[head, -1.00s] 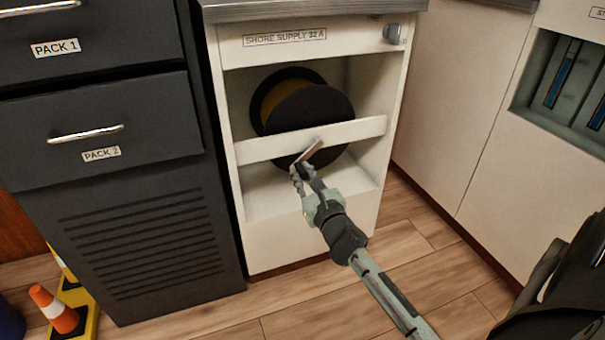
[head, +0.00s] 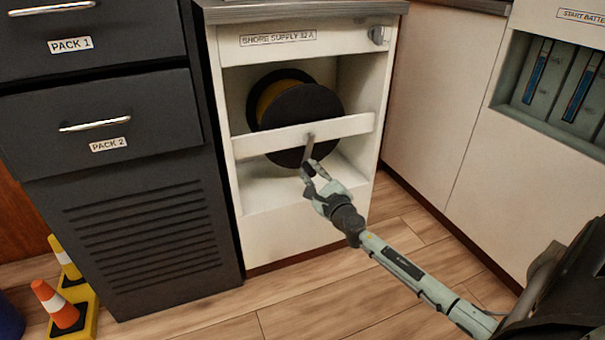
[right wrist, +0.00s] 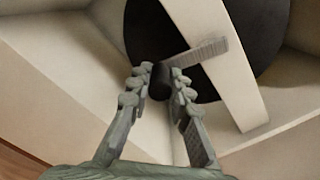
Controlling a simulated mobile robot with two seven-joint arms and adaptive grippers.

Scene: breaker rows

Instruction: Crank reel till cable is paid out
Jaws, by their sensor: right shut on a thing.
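The cable reel (head: 300,105) is a black drum with yellow cable wound on it, inside the white cabinet marked SHORE SUPPLY 32 A. A white bar crosses in front of it. The grey crank (head: 309,147) sits in front of the bar, its arm pointing down. In the right wrist view the crank arm (right wrist: 198,53) runs to a dark knob (right wrist: 160,82). My right gripper (head: 311,172) is shut on the crank's knob, below the bar; it also shows in the right wrist view (right wrist: 160,85). My left gripper is not in view.
The white bar (head: 350,126) and the cabinet's side walls bound the reel's bay. A dark drawer unit (head: 110,160) stands at left, with cones (head: 58,305) on the floor. White panels and a battery recess (head: 555,85) are at right.

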